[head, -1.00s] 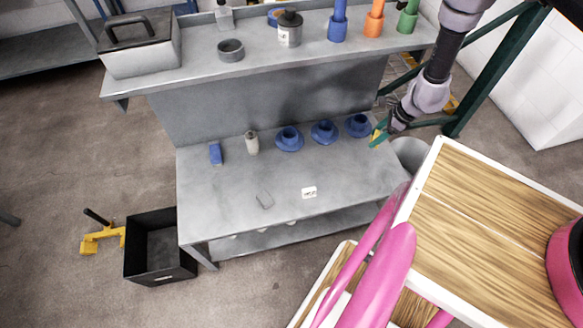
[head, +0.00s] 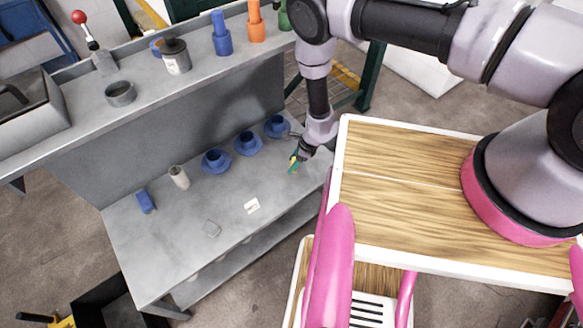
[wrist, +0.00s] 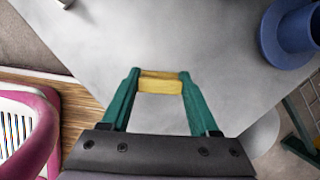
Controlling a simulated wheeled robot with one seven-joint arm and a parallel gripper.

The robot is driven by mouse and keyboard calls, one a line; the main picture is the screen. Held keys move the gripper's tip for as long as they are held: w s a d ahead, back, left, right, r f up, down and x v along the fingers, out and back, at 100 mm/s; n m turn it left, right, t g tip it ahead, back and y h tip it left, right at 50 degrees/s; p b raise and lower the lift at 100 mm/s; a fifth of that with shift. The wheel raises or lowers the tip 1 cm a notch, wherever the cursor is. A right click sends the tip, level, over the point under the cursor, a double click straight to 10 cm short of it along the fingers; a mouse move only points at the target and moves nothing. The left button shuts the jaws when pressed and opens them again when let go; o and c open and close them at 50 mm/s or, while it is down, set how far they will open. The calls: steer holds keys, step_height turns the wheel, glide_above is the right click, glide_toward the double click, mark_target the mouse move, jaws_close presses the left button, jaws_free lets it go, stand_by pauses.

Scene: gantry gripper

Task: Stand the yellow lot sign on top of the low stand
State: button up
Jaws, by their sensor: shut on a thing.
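My gripper (head: 293,162) is above the right end of the grey bench (head: 150,255). In the wrist view its two green fingers (wrist: 159,82) are shut on a small yellow block-like piece, the yellow lot sign (wrist: 160,86). The sign lies crosswise between the fingertips, clear of the bench top as far as I can tell. On the bench lie a small flat grey piece (head: 212,228) and a small white piece with dark marks (head: 252,205). I cannot tell for sure which is the low stand.
A pale cylinder (head: 179,177) and a blue block (head: 145,201) stand at left. The raised shelf (head: 120,118) runs behind. The bench's front middle is mostly clear.

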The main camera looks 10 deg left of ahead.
steer(key=shift+f, duration=1.75)
steer(key=shift+f, duration=0.1)
steer(key=o, duration=1.3)
steer(key=v, duration=1.2)
